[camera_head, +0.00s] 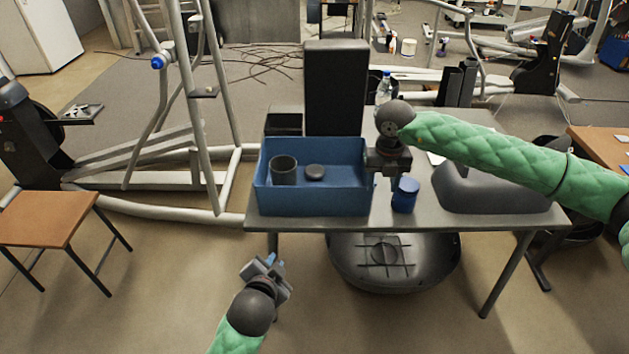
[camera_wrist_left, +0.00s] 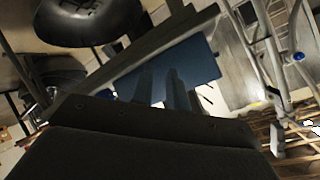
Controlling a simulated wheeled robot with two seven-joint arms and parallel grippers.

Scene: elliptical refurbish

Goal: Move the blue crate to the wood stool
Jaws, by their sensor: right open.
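The wood stool (camera_head: 42,217), with a brown top and dark legs, stands on the floor at the left. My right gripper (camera_head: 386,178) is open at the crate's right wall; its fingers are partly hidden, so I cannot tell if they straddle the wall. My left gripper (camera_head: 269,262) is empty, below and in front of the table's left edge. The left wrist view shows its fingers (camera_wrist_left: 164,88) before a blue surface, probably the crate.
The table (camera_head: 460,222) also holds a blue-lidded jar (camera_head: 405,195) right of the crate, a tall black box (camera_head: 335,88) behind it, a bottle (camera_head: 384,88) and a grey rounded object (camera_head: 492,187). A metal frame (camera_head: 225,190) stands between stool and table. Floor in front is clear.

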